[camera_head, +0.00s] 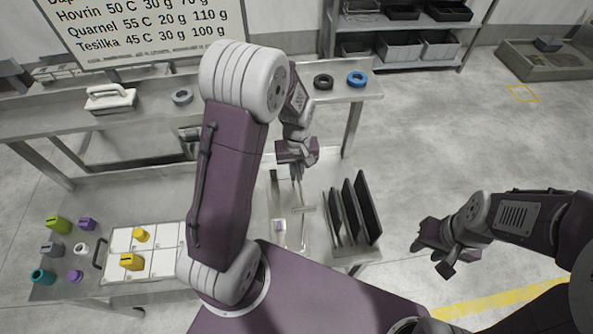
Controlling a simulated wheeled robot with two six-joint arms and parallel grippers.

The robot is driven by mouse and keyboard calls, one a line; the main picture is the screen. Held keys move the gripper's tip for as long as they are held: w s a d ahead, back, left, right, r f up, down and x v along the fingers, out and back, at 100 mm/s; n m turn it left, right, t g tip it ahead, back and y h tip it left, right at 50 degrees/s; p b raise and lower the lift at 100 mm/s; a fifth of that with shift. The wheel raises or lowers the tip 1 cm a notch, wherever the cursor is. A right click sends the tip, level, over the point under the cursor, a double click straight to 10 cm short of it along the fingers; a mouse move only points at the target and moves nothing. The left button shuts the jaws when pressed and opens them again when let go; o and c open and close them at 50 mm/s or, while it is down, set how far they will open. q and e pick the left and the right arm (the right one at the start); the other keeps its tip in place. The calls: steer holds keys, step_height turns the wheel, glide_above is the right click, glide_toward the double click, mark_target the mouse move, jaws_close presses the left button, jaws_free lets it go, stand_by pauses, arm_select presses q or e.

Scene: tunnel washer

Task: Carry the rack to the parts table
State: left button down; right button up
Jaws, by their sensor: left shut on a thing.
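A white tray with square compartments (164,264) sits on the lower metal bench, a dark handle (99,253) at its left end; my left arm hides its right part. A row of upright black panels (366,208) stands at that bench's right end. Which of these is the rack I cannot tell. My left gripper (297,172) is above the bench, left of the panels, shut on a thin pale piece (299,190) that reaches down below the fingers. My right gripper (432,262) is open and empty over the floor, right of the bench.
Yellow pieces (132,262) sit in the tray; several coloured pieces (58,225) stand left of it. Shelves with bins (401,45) stand behind.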

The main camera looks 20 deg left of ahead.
arm_select(q)
steer(key=shift+f, duration=0.55)
arm_select(e)
steer(key=shift+s+f, duration=0.1)
steer(key=shift+f, duration=0.45)
arm_select(q)
steer(key=shift+s+r, duration=0.1)
arm_select(e)
steer(key=shift+r, duration=0.25)
arm_select(q)
steer(key=shift+f, duration=0.2)
arm_select(e)
steer(key=shift+f, duration=0.2)
arm_select(q)
steer(key=shift+f+b, duration=0.35)
arm_select(e)
steer(key=shift+f, duration=0.15)
arm_select(q)
steer(key=shift+s+r, duration=0.1)
steer(key=shift+f, duration=0.2)
